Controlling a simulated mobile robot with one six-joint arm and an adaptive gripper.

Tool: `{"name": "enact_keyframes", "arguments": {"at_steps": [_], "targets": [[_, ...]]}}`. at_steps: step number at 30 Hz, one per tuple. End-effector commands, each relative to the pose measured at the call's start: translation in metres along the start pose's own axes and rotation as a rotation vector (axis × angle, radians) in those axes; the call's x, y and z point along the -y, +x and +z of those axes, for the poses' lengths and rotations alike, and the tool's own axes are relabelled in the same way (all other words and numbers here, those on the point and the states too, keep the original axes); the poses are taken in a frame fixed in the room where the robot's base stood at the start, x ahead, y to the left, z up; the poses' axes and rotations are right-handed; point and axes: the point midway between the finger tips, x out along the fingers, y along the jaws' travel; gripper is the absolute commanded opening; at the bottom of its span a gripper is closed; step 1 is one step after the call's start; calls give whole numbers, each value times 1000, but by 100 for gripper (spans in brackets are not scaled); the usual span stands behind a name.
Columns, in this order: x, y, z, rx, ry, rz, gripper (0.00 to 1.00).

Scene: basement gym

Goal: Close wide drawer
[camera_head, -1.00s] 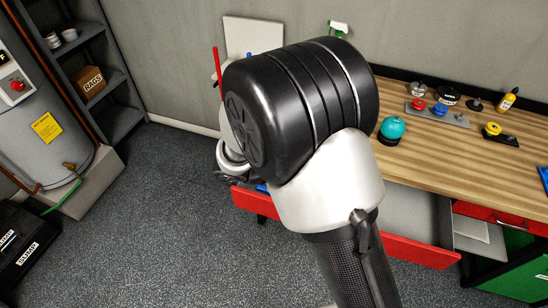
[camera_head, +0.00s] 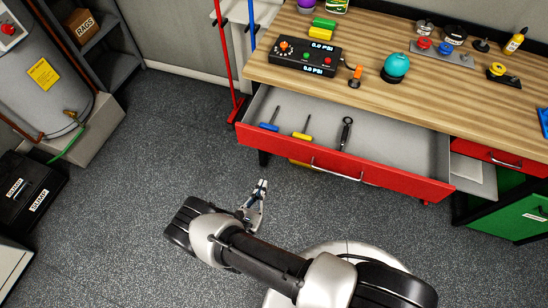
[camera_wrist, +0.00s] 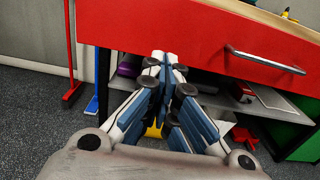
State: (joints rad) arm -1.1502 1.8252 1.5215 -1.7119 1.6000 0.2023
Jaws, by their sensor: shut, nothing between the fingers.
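The wide drawer (camera_head: 400,183) under the wooden workbench stands open, its red front pulled well out from the bench. Its silver bar handle (camera_head: 337,173) is at the middle of the front. Inside lie a blue-handled screwdriver (camera_head: 269,125), a yellow-handled screwdriver (camera_head: 303,134) and a dark wrench (camera_head: 346,133). My gripper (camera_head: 262,183) is shut and empty, in front of the drawer's left part and apart from it. In the wrist view the drawer front (camera_wrist: 150,22) fills the top, with the handle (camera_wrist: 265,60) to the right of my fingertips (camera_wrist: 166,58).
The workbench top (camera_head: 330,88) holds a gauge box (camera_head: 305,57), a teal dome (camera_head: 396,66) and other small parts. A smaller red drawer (camera_head: 490,156) and a green cabinet (camera_head: 520,210) stand at the right. A red pole (camera_head: 230,70) stands left. The floor in front is clear.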

Motion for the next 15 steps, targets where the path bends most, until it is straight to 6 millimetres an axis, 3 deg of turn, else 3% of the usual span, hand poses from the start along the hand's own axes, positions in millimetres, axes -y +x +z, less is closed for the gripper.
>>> {"name": "enact_keyframes", "arguments": {"at_steps": [5,15], "targets": [[2,24,0,1,2,-8,0],[2,97,-1,1,3,-9,0]]}}
